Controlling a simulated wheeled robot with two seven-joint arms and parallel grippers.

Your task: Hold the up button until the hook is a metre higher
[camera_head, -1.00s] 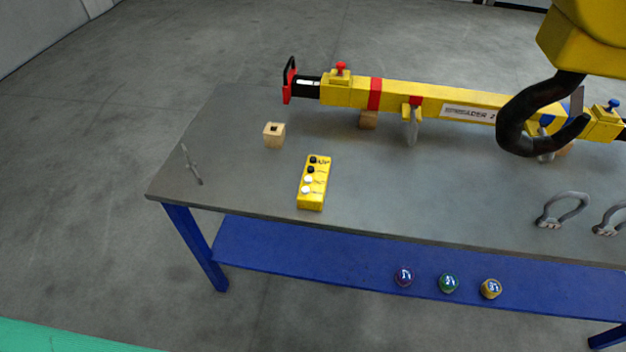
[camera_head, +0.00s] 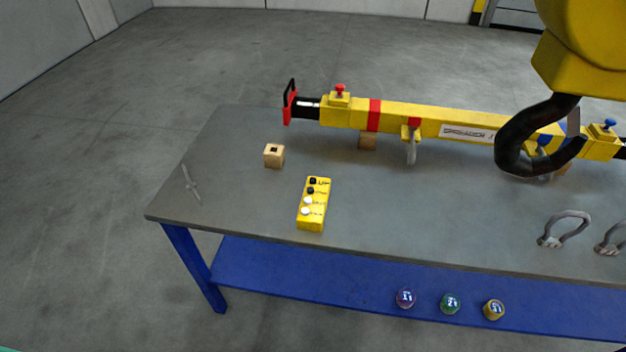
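A yellow control pendant (camera_head: 314,222) lies on the grey table top near its front edge. It has two black and two white buttons in a column; their labels are too small to read. A black crane hook (camera_head: 508,150) hangs under a yellow hook block (camera_head: 585,50) at the upper right. The hook is in front of the yellow spreader beam (camera_head: 440,121) in this view; I cannot tell whether they touch. Neither of my grippers is in view.
The table (camera_head: 230,190) has blue legs and a blue lower shelf (camera_head: 300,275) holding several small coloured jars. A wooden block (camera_head: 274,156), a thin metal pin (camera_head: 190,184) and grey shackles (camera_head: 565,229) lie on top. Open concrete floor surrounds the table.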

